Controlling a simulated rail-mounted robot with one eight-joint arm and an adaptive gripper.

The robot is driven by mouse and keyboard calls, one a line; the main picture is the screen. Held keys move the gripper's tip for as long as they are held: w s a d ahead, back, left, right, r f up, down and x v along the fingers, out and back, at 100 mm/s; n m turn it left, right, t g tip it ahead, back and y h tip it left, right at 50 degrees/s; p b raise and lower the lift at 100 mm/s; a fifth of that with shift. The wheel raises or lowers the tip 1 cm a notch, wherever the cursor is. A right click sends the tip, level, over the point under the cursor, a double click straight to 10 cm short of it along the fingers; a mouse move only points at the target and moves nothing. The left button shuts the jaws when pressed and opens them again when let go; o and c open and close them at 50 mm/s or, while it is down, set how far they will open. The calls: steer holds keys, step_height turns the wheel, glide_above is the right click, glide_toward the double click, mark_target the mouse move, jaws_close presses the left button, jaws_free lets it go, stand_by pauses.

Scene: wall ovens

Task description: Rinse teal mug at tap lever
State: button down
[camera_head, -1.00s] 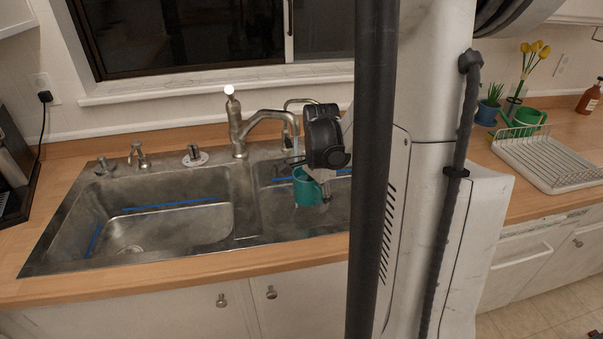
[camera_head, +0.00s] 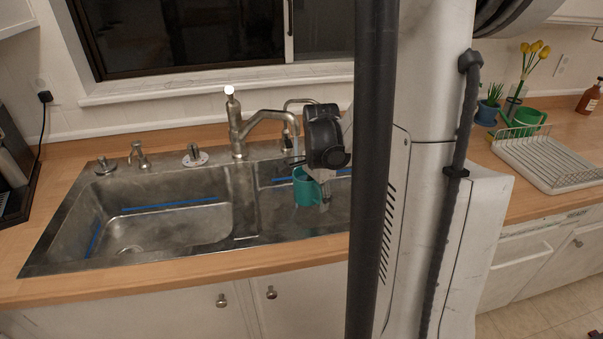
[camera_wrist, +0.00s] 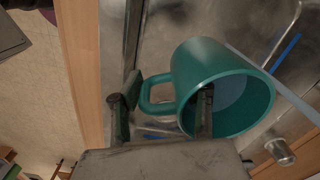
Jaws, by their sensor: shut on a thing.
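The teal mug (camera_head: 307,188) hangs over the right sink basin, below the end of the tap spout (camera_head: 268,116). My gripper (camera_wrist: 162,105) is shut on the mug at its handle side. In the wrist view, the teal mug (camera_wrist: 207,66) has its open mouth towards the lower right and its handle between my two fingers. The inside looks pale blue-grey; I cannot tell whether it holds water. The tap lever (camera_head: 232,97) stands upright with a white top, left of the spout. My wrist partly hides the area around the spout tip. I cannot clearly tell whether water runs.
The left basin (camera_head: 165,222) is empty, with blue strips along its walls. A side sprayer (camera_head: 139,156) and a small fitting (camera_head: 194,155) stand behind it. A dish rack (camera_head: 560,160), green watering can (camera_head: 528,120) and potted plant (camera_head: 488,106) are on the right counter.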

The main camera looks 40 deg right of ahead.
steer(key=s+a+r+p, duration=0.2)
steer(key=s+r, duration=0.2)
steer(key=shift+a+p, duration=0.3)
steer(key=shift+p, duration=0.1)
stand_by(0.4)
steer(key=shift+s, duration=0.1)
stand_by(0.5)
